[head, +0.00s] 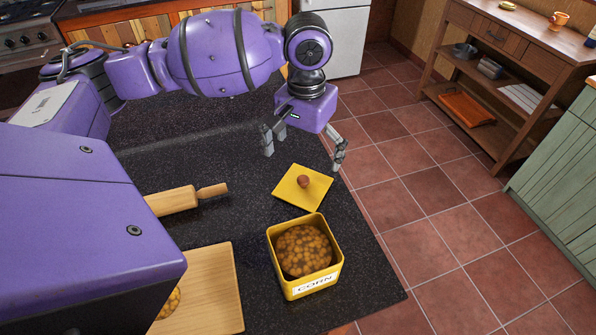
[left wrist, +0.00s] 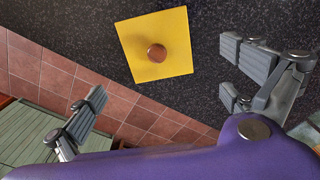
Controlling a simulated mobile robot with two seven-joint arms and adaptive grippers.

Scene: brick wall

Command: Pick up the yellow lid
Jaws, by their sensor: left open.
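The yellow lid (head: 291,191) is a flat square with a round brown knob (head: 303,181). It lies on the dark counter (head: 240,222) near the right edge. It also shows in the left wrist view (left wrist: 133,40), lying flat with its knob (left wrist: 157,53) up. My left gripper (head: 304,156) is open and empty above and just behind the lid. In the left wrist view its fingers (left wrist: 165,100) stand wide apart, with the lid beyond them. My right gripper is not in view.
An open yellow tin (head: 317,285) labelled CORN, full of round brown pieces, stands just in front of the lid. A rolling pin (head: 180,199) and a wooden board (head: 215,290) lie to the left. The counter drops to a tiled floor (head: 440,230) on the right.

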